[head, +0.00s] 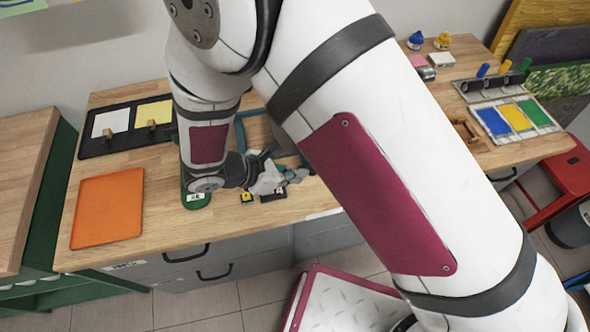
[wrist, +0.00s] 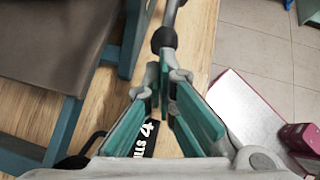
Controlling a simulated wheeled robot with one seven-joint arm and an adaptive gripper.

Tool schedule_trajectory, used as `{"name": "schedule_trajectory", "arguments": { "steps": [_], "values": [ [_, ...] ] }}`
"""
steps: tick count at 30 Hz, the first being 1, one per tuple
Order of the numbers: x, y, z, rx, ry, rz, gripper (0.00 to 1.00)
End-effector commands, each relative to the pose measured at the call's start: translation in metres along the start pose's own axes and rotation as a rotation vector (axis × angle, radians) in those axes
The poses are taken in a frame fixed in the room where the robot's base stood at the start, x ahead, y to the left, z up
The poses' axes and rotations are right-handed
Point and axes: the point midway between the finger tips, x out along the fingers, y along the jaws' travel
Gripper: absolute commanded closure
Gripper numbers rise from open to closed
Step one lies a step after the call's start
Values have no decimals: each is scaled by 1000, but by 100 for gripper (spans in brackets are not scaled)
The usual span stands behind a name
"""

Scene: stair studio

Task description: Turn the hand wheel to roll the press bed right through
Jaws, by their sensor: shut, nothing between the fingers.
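My gripper (head: 285,180) is over the front part of the wooden bench, with its teal fingers shut and empty. In the wrist view the fingertips (wrist: 165,82) sit just short of a dark rounded knob (wrist: 164,39) on a grey rod. This looks like the hand wheel's handle; the rest of the wheel is not clear. The blue press frame (wrist: 130,45) runs along the left, beside a flat grey-brown panel (wrist: 50,40) that may be the bed. In the head view my arm hides most of the press; a piece of blue frame (head: 240,135) shows behind it.
An orange sheet (head: 108,208) and a dark tray (head: 90,143) with white and yellow cards lie left. Ink pads (head: 519,118) and rollers are at the right. A black lettered plate (wrist: 143,140) lies below the fingers. Grey drawers (head: 200,272) front the bench.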

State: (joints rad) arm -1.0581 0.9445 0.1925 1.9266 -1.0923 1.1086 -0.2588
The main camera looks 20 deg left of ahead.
Motion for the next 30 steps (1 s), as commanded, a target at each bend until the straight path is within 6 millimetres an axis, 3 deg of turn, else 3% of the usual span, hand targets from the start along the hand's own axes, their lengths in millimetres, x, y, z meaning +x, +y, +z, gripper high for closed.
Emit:
{"name": "schedule_trajectory", "arguments": {
  "steps": [17, 30],
  "values": [
    [53, -4, -14, -53, -315, -55, 100],
    [70, -9, -13, -50, -312, -55, 100]
  ]
}}
